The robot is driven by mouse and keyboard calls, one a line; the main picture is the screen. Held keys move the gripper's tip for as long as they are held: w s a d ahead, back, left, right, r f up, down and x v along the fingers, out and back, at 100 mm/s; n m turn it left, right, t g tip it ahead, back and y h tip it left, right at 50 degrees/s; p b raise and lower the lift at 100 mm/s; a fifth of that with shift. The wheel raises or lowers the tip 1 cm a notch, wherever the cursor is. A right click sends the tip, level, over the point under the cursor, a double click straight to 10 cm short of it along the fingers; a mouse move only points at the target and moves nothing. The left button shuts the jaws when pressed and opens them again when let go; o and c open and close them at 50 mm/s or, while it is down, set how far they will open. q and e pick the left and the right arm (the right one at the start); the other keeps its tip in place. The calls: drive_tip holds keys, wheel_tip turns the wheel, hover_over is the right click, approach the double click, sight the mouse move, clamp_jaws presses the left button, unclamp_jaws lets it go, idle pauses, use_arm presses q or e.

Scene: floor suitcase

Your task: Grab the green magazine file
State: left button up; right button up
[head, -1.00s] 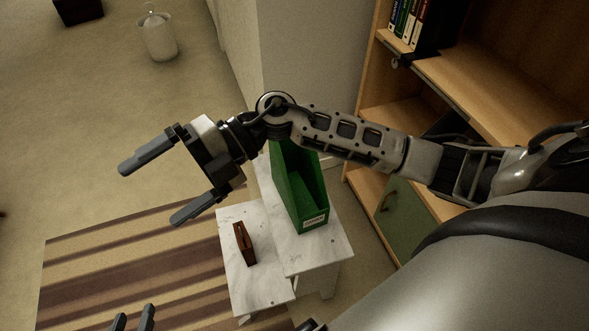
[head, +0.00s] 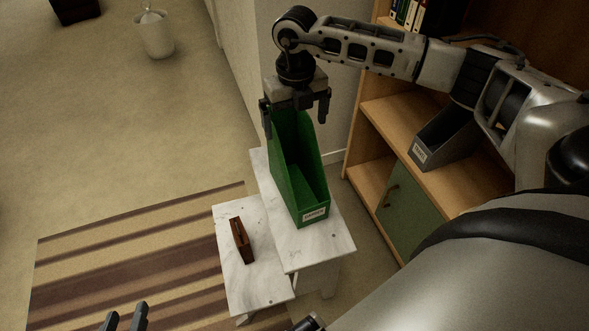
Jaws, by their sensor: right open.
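The green magazine file (head: 299,180) stands upright on the higher step of a white marbled step stand, its tall end toward the back and its low labelled end toward me. My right gripper (head: 295,122) is open, pointing down over the tall end of the file. Its fingers show on either side of the file's top edge; I cannot tell whether they touch it. Part of the file's top is hidden by the gripper. My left gripper (head: 125,316) is at the bottom left edge, its fingertips apart with nothing seen between them.
A small brown object (head: 241,240) lies on the lower step of the white stand (head: 257,285). A wooden shelf (head: 385,125) with a dark grey file (head: 443,140) stands at the right. A striped rug (head: 130,255) and a white bin (head: 157,36) are at the left.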

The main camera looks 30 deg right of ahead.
wheel_tip(320, 180, down, 7)
drive_tip(key=shift+w+d+b, duration=0.15)
drive_tip(key=shift+w+b, duration=0.2)
drive_tip(key=shift+w, duration=0.05)
drive_tip(key=c, duration=1.5)
drive_tip(key=shift+r, duration=0.1)
drive_tip(key=shift+r, duration=0.1)
